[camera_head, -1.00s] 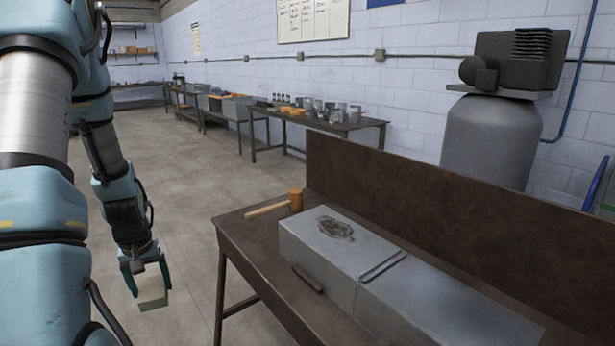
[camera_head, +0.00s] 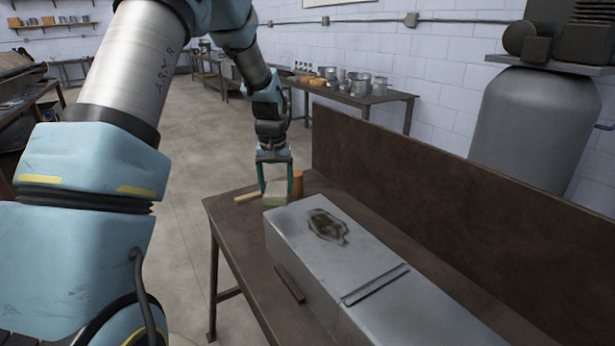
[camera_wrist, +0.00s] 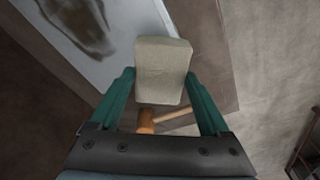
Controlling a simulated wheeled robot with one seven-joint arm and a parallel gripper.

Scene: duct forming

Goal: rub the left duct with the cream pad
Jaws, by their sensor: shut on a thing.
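My gripper (camera_head: 274,175) is shut on the cream pad (camera_head: 277,196), which has a greenish lower layer. It holds the pad over the far left part of the workbench, near the far end of the left duct (camera_head: 297,240). The duct is a grey metal box with a dark brown smudge (camera_head: 327,226) on its top. In the wrist view the cream pad (camera_wrist: 163,68) sits between the green fingers, and the smudge (camera_wrist: 78,25) shows at the upper left. I cannot tell whether the pad touches the duct's end.
A mallet (camera_head: 297,184) with an orange head lies behind the pad on the brown workbench (camera_head: 235,232). A dark bar (camera_head: 289,284) lies along the duct's front. A seam (camera_head: 375,284) joins another grey duct section (camera_head: 415,318). A tall brown backboard (camera_head: 400,205) stands behind.

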